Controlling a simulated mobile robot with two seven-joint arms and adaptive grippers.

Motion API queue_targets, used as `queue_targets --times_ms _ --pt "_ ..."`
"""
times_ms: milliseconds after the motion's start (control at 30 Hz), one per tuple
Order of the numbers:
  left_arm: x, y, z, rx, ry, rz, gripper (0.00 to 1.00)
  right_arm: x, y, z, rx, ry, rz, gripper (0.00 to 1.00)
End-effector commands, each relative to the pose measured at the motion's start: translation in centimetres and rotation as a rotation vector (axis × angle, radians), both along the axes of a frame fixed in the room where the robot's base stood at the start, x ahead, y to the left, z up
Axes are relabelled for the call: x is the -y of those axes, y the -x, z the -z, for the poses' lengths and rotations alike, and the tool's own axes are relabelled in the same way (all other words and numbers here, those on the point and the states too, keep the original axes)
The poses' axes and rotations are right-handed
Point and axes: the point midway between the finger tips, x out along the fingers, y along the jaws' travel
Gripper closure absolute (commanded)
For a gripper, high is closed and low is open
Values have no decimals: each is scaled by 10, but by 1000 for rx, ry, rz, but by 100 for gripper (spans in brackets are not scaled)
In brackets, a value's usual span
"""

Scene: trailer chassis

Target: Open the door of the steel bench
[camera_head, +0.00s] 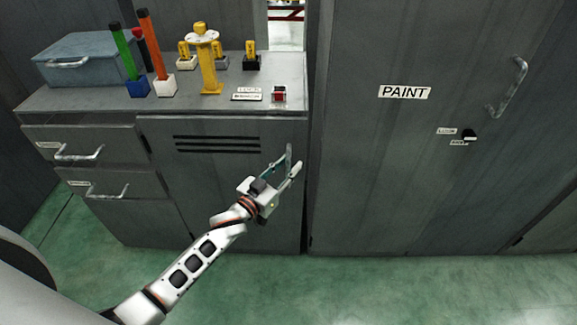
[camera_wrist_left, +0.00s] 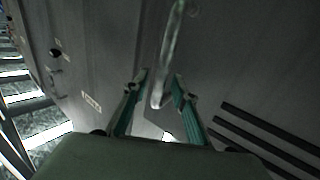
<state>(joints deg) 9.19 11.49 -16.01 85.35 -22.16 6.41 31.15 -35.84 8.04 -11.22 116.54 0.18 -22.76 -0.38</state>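The grey steel bench (camera_head: 130,98) has a door (camera_head: 192,182) with dark vent slots, and the door looks shut. A metal bar handle (camera_head: 289,152) is on the door's right side. My left gripper (camera_head: 283,166) is at this handle, its fingers open. In the left wrist view the handle (camera_wrist_left: 171,50) reaches down between the tips of the open left gripper (camera_wrist_left: 159,78). A gap shows between the fingers; whether either finger touches the bar is not clear. My right gripper is not in view.
Two drawers with handles (camera_head: 78,152) are left of the door. A blue-grey toolbox (camera_head: 85,60), coloured tubes and yellow items stand on the bench top. A tall cabinet labelled PAINT (camera_head: 404,92) stands close on the right. The green floor (camera_head: 330,285) in front is clear.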

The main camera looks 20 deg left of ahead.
Motion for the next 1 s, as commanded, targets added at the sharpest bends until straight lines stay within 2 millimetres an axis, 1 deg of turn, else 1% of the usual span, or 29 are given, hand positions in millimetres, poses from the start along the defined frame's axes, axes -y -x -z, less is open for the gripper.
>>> queue_targets --times_ms 233,267,300,367,567,667,767,867,967,1000 --pt "1 -1 0 0 -1 0 73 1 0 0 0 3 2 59" --pt "1 -1 0 0 -1 0 76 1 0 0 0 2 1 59" --pt "1 -1 0 0 -1 0 86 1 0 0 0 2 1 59" --pt "1 -1 0 0 -1 0 100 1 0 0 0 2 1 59" --pt "1 -1 0 0 -1 1 100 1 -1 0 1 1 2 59" --pt "1 3 -1 0 -2 9 100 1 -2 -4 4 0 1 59" --pt "2 13 -2 1 -5 31 100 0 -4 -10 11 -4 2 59" --pt "3 31 -4 2 -7 70 100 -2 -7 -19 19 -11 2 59" --pt "4 55 -5 0 -8 124 100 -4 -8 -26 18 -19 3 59" --pt "4 66 -5 0 -8 149 100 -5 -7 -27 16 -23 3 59"
